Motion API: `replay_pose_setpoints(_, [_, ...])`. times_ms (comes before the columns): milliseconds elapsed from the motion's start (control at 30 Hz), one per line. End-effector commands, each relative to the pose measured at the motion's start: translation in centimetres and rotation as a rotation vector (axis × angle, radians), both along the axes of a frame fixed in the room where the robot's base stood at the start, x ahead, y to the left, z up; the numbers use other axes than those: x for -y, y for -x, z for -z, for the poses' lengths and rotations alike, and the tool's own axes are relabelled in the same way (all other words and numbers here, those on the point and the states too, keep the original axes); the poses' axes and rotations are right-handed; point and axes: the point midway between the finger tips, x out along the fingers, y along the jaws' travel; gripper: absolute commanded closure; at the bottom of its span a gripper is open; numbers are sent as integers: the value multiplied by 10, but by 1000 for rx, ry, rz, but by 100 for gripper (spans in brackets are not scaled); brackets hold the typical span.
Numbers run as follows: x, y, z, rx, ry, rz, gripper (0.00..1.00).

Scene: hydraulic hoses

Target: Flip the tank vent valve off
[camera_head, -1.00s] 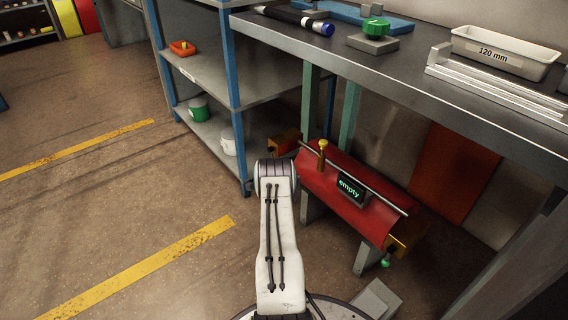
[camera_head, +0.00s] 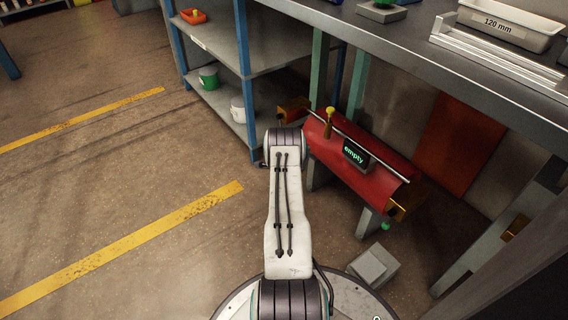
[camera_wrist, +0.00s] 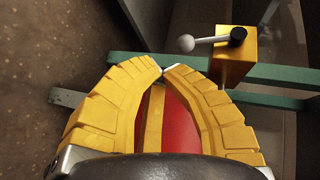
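The red tank (camera_head: 362,175) with a lit "empty" display (camera_head: 355,153) lies below the bench. An orange block (camera_head: 292,108) shows at its far left end, partly hidden by my arm. In the wrist view, an orange-yellow valve block (camera_wrist: 234,55) carries a lever (camera_wrist: 212,41) with a grey ball end pointing left and a black cap at its pivot. My gripper (camera_wrist: 165,70) has its yellow fingers curved together, tips almost meeting, with nothing held visible. Its tips are below and left of the lever in the picture, apart from it. The head view hides the gripper behind my arm.
Teal bars (camera_wrist: 145,60) lie behind my fingers. A shelf unit (camera_head: 215,42) stands left of the tank, the bench (camera_head: 420,65) above. The floor at left is clear.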

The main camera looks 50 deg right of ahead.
Motion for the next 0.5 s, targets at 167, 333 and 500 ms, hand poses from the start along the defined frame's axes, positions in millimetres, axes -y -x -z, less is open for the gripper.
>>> replay_pose_setpoints(167, [-21,18,-4,-5,-5,1,100])
replay_pose_setpoints(333, [-33,27,-4,-4,-4,2,100])
replay_pose_setpoints(500, [-43,35,-3,-3,-2,3,100])
